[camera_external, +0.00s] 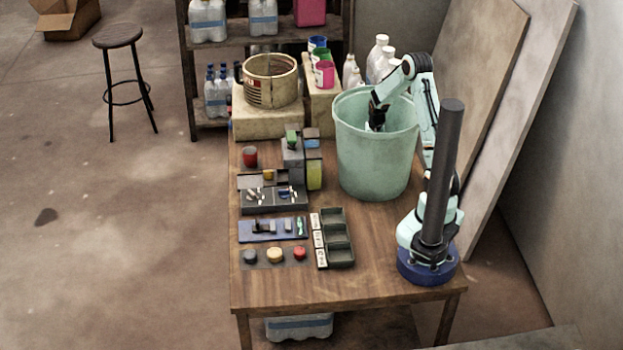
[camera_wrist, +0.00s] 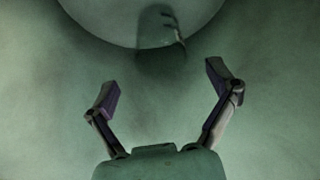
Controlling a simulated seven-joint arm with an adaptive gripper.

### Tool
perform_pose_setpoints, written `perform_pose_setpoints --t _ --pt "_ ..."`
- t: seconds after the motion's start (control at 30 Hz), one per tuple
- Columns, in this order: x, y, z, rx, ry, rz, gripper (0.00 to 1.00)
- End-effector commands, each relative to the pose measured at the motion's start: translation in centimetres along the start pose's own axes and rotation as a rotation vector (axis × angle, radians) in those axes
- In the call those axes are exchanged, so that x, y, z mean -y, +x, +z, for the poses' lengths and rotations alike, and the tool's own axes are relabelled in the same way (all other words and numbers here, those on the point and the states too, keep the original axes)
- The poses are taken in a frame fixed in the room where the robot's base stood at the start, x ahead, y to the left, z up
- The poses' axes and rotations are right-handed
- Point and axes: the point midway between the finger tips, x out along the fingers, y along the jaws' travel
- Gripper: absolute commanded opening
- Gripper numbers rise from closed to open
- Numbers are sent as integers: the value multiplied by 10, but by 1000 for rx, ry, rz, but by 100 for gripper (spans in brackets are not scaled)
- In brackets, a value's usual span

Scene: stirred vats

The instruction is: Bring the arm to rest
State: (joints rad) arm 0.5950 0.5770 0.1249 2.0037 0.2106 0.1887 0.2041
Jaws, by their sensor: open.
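My gripper (camera_external: 376,124) points down inside the mouth of the large pale green vat (camera_external: 372,165), below the rim in the outside view. The vat stands on the wooden table, left of my arm's base. In the wrist view my gripper (camera_wrist: 162,88) has its two fingers spread wide with nothing between them. Around them is the vat's green inner wall (camera_wrist: 45,90). A paler round area at the top has a dark, gripper-shaped patch at its edge. I cannot tell whether that area is the vat's floor or a liquid surface.
A large open can (camera_external: 271,82) stands on a block behind the vat's left. White bottles (camera_external: 382,58) stand behind the vat. Button panel (camera_external: 275,255), dark compartment tray (camera_external: 336,238) and small boxes fill the table's left. Leaning boards (camera_external: 530,120) stand close on the right.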

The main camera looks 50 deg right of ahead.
Motion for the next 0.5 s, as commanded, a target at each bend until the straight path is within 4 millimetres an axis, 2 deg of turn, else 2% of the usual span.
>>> perform_pose_setpoints --t 0.4,0.5 --pt "0 0 0 0 0 0 87" --pt "-1 -5 -4 -5 0 2 87"
